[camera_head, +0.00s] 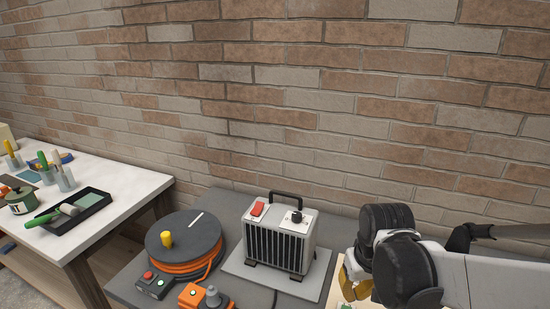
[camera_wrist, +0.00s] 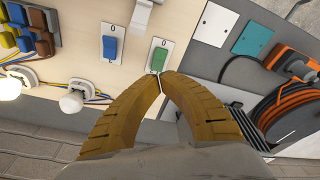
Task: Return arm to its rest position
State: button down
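My gripper (camera_wrist: 160,77) shows in the wrist view with its two yellow fingers curved together and their tips meeting. Nothing shows between the tips. A green switch (camera_wrist: 158,57) on a white plate lies just beyond the tips; I cannot tell the exact gap between them. In the head view my gripper (camera_head: 354,288) is at the lower right, pointing down in front of my dark and white arm, with its tips partly hidden.
A grey heater (camera_head: 281,240) and a cable reel (camera_head: 183,247) stand on a grey bench left of my arm. A pale board (camera_wrist: 75,15) carries a blue switch (camera_wrist: 110,43) and bulbs (camera_wrist: 72,103). A white table (camera_head: 130,186) holds painting tools. A brick wall (camera_head: 290,100) stands behind.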

jog(key=s+r+m+t+b, duration=0.1)
jog(key=s+r+t+b, duration=0.2)
jog(key=s, duration=0.5)
jog(key=shift+r+t+b, duration=0.2)
jog(key=shift+t+b, duration=0.55)
jog(key=shift+t, duration=0.35)
